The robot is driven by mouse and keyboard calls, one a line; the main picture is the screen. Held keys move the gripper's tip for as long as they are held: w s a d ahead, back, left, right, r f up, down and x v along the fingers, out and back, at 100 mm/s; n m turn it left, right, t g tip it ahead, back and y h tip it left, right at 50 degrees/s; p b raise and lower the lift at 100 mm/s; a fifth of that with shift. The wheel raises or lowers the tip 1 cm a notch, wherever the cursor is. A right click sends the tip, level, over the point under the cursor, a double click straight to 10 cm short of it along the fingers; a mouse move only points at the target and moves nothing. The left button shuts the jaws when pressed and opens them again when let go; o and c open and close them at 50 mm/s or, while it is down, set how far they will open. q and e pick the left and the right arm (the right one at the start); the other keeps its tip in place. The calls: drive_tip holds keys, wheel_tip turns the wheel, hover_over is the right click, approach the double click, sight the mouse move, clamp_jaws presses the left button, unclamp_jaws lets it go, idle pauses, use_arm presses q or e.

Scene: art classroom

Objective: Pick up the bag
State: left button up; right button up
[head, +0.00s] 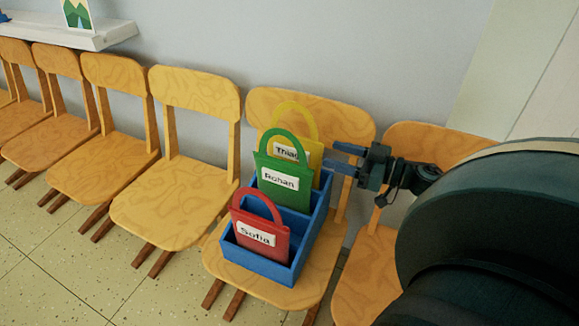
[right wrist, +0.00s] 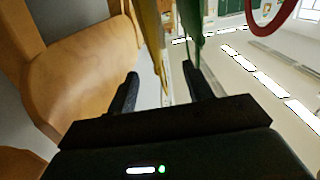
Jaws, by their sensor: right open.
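Three bags with loop handles stand in a blue stepped bin (head: 313,224) on a chair. The yellow bag (head: 287,152), its label partly covered, is at the back. The green bag (head: 280,181), labelled Rohan, is in the middle, and the red bag (head: 259,240), labelled Sofia, is in front. My right gripper (head: 331,155) is open at the yellow bag's right edge. In the right wrist view, the yellow bag's edge (right wrist: 152,42) shows between the open fingers (right wrist: 160,82), with the green bag (right wrist: 188,35) near the right finger. Contact cannot be told. My left gripper is out of view.
A row of wooden chairs (head: 180,205) stands along the grey wall (head: 330,50). Another chair (head: 440,142) is partly hidden behind my right arm. A white shelf (head: 75,36) is at the top left. Tiled floor (head: 60,262) is clear in front.

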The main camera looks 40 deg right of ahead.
sight(323, 151)
drive_tip(key=x, duration=0.4)
drive_tip(key=shift+b, duration=0.35)
drive_tip(key=b+x, duration=0.2)
drive_tip(key=x, duration=0.2)
drive_tip(key=shift+w, duration=0.35)
drive_tip(key=shift+w+a, duration=0.15)
drive_tip(key=shift+w, duration=0.2)
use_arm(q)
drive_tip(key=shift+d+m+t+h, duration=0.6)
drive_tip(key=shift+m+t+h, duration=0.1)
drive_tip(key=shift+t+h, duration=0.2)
use_arm(e)
clamp_jaws()
